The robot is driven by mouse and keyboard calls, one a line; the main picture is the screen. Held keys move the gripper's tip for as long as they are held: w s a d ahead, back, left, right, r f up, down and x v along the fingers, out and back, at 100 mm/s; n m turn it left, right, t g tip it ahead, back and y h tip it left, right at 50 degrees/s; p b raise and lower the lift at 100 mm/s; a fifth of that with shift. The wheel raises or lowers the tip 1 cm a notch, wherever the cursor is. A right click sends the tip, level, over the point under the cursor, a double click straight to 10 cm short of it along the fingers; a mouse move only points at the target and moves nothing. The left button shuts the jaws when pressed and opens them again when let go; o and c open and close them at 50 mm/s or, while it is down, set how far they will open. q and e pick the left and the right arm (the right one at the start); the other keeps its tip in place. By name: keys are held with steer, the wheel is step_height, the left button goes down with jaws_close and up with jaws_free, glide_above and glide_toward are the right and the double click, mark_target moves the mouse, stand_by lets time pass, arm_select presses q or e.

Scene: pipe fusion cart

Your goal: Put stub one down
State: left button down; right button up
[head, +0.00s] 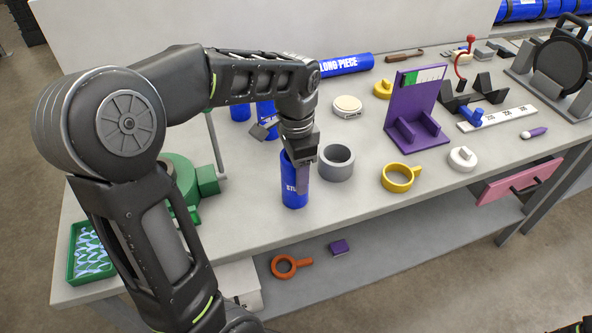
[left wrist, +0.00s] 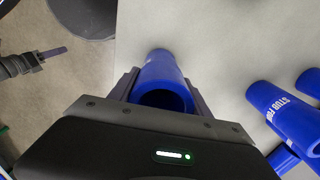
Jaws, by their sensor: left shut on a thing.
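Stub one is a blue upright tube (head: 294,190) near the front of the table, with white lettering partly hidden by the fingers. My left gripper (head: 302,180) comes down from above and is shut on it. In the left wrist view the held blue tube (left wrist: 162,75) sits between the two fingers, its open end facing the camera. The tube's lower end looks at or very near the table top; I cannot tell if it touches.
A grey ring (head: 336,162) stands just right of the held tube. Other blue stubs (head: 266,118) stand behind. A yellow ring with a handle (head: 398,178) lies to the right. A green machine (head: 180,180) and green tray (head: 88,250) are at left. Bare table lies in front.

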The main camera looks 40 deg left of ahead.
arm_select(q)
steer(key=shift+c, duration=2.4)
jaws_free()
steer(key=shift+r, duration=0.2)
step_height(320, 180, up, 9)
steer(key=shift+f, duration=0.1)
step_height(320, 180, up, 2)
steer(key=shift+r+p, duration=0.1)
steer(key=shift+p, duration=0.75)
steer(key=shift+r+p, duration=0.3)
steer(key=shift+r, duration=0.1)
